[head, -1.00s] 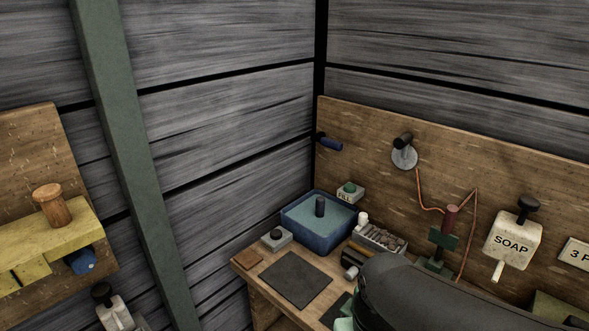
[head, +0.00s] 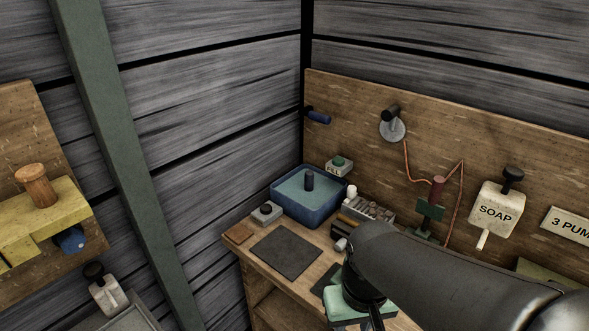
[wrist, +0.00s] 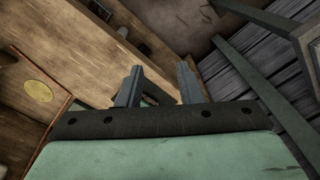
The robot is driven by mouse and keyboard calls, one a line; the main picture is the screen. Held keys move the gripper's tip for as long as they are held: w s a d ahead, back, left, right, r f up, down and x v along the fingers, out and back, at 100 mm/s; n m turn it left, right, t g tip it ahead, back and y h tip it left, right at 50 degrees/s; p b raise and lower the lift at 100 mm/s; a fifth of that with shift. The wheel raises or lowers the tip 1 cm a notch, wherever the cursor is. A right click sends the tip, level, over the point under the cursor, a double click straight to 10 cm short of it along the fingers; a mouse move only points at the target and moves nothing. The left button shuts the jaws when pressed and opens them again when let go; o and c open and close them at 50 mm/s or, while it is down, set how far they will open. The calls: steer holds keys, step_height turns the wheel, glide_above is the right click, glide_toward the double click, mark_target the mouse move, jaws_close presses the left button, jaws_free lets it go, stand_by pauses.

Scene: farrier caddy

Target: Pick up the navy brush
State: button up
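I cannot clearly pick out a navy brush in either view. I cannot tell whether either is a brush. My gripper (wrist: 158,82) shows in the wrist view with its two grey fingers apart and nothing between them. In the head view its mint-green body is low, over the front of the bench; its fingertips are hidden there.
The wooden bench holds a blue basin (head: 308,205) of water, a dark mat (head: 286,252), a small box with a black knob (head: 267,212) and a tray of small items (head: 370,212). A soap dispenser (head: 496,211) hangs on the board. The yellow shelf (head: 45,215) is at left.

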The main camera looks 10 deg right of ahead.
steer(key=o, duration=0.3)
step_height(320, 180, up, 9)
steer(key=n+t+h+p, duration=0.3)
steer(key=n+p, duration=0.1)
steer(key=n, duration=2.4)
glide_above(309, 173)
steer(key=s+a, duration=0.5)
steer(key=x, duration=0.3)
steer(key=p+x, duration=0.1)
steer(key=x, duration=0.3)
steer(key=p+x, duration=0.1)
steer(key=x, duration=0.3)
steer(key=shift+w+d, duration=0.3)
steer(key=shift+d+p+x, duration=0.15)
steer(key=shift+p+x, duration=0.3)
steer(key=shift+x, duration=0.9)
steer(key=shift+d+p+x, duration=0.2)
steer(key=shift+p+x, duration=0.2)
steer(key=shift+x, duration=0.95)
